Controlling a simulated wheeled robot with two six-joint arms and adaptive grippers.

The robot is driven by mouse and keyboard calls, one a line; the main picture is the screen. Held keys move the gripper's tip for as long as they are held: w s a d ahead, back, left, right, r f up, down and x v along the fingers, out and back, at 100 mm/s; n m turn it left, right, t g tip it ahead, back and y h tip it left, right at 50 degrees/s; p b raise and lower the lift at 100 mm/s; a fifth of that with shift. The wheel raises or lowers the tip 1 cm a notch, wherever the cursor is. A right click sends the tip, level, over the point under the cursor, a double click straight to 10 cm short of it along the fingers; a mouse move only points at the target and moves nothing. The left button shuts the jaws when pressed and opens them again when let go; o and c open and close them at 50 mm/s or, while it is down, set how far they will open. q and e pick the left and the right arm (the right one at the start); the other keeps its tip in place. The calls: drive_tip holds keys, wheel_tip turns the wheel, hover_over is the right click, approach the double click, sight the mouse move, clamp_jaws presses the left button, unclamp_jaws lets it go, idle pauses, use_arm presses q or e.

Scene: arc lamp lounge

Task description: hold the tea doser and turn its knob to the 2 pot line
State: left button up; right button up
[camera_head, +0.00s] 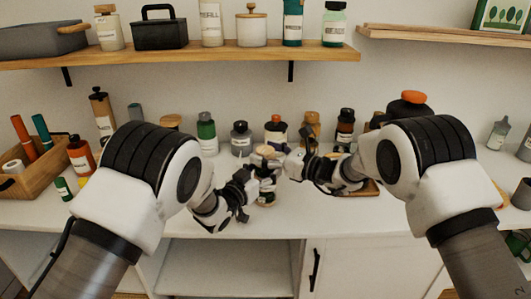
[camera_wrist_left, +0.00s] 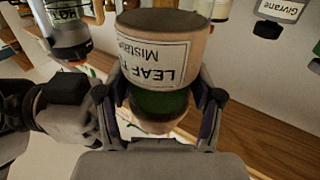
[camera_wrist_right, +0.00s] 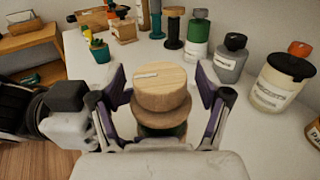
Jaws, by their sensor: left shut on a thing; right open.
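My left gripper (camera_wrist_left: 158,118) is shut on that body from the side. The doser's pale wooden knob (camera_wrist_right: 160,84) shows in the right wrist view, with a short white line on top and a wider wooden collar below. My right gripper (camera_wrist_right: 162,92) is open, its fingers on either side of the knob with gaps. No pot line is readable.
Several bottles and jars, such as a green bottle (camera_head: 207,135) and a grey jar (camera_head: 241,139), stand behind the doser. A wooden box (camera_head: 36,166) is at the left. A shelf (camera_head: 190,53) hangs above. The counter's front edge is close to my arms.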

drive_tip(key=c, duration=1.2)
drive_tip(key=m+t+h, duration=0.3)
drive_tip(key=shift+a+t, duration=0.15)
drive_tip(key=shift+t, duration=0.25)
drive_tip(key=shift+m+t+h, duration=0.8)
drive_tip(key=shift+m+h, duration=0.1)
drive_tip(key=shift+h, duration=0.2)
drive_tip(key=o, duration=1.2)
drive_tip(key=shift+d, duration=0.2)
drive_tip(key=v, duration=1.2)
